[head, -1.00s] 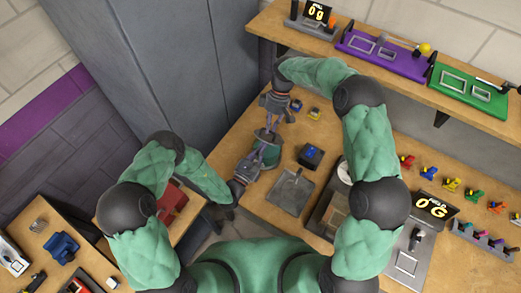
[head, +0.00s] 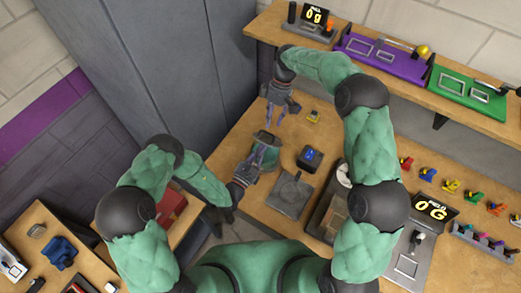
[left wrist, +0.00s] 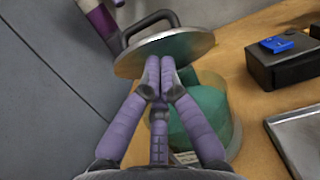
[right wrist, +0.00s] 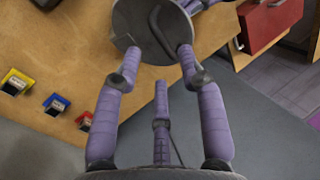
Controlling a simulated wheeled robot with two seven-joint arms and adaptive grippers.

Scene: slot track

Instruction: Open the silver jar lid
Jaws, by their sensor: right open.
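The silver jar lid (left wrist: 165,52) is a round disc with a dark loop handle (left wrist: 140,25). It sits tilted above the green jar (left wrist: 210,115), which shows below and to the right in the left wrist view. My left gripper (left wrist: 158,72) has its fingers together at the lid's lower edge and appears to pinch it; the exact contact is partly hidden. My right gripper (right wrist: 158,55) is open, its fingers spread close to the lid (right wrist: 140,22) and handle. In the head view the lid (head: 264,137) lies between both grippers.
Small yellow (right wrist: 15,83), blue (right wrist: 56,103) and red (right wrist: 85,121) blocks lie near my right gripper. A black box with a blue top (head: 310,156) and a grey tray (head: 290,194) stand right of the jar. A grey cabinet wall rises at the left.

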